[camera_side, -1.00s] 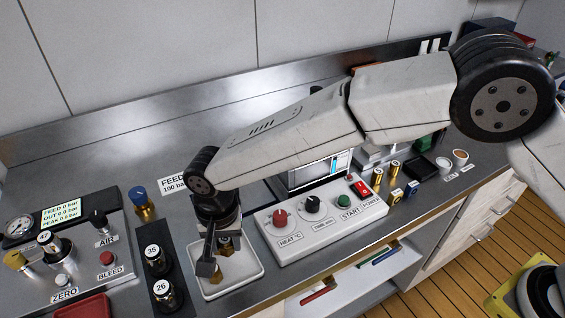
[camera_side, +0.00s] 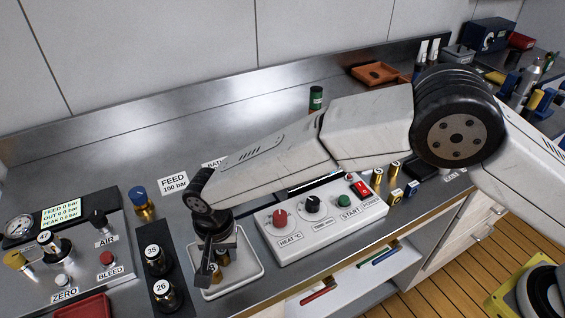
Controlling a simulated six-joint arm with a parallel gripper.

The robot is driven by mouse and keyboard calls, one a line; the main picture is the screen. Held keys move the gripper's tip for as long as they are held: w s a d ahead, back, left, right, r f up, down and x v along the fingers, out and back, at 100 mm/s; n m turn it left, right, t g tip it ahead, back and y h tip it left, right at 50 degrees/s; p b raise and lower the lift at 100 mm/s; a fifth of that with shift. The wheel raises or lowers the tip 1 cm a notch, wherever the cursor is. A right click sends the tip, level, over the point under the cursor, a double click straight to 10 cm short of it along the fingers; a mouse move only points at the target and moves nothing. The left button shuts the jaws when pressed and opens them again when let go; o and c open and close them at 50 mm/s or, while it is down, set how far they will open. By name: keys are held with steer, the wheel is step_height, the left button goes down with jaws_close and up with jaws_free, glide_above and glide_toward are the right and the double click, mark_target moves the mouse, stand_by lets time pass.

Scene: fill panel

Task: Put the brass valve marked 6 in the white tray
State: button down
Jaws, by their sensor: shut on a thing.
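The white tray (camera_side: 256,272) stands on the bench at the lower middle, left of the heater box. My gripper (camera_side: 211,272) points down over the left part of the tray. It is shut on a brass piece (camera_side: 216,279), low in the tray; a finger and the wrist hide much of it. I cannot read a 6 on it. More brass shows at the back of the fingers (camera_side: 223,256), and I cannot tell whether it is a separate piece. Whether the held piece touches the tray floor is unclear.
Two black-and-brass canisters marked 35 (camera_side: 154,260) and 26 (camera_side: 165,294) stand close left of the tray. A blue-capped brass valve (camera_side: 143,205) stands behind them. The heater box (camera_side: 320,218) is close on the right. Bench behind the tray is mostly clear.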

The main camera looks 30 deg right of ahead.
steer(key=shift+f, duration=0.15)
steer(key=shift+c, duration=1.5)
jaws_free()
step_height(320, 180, up, 12)
steer(key=shift+r, duration=0.2)
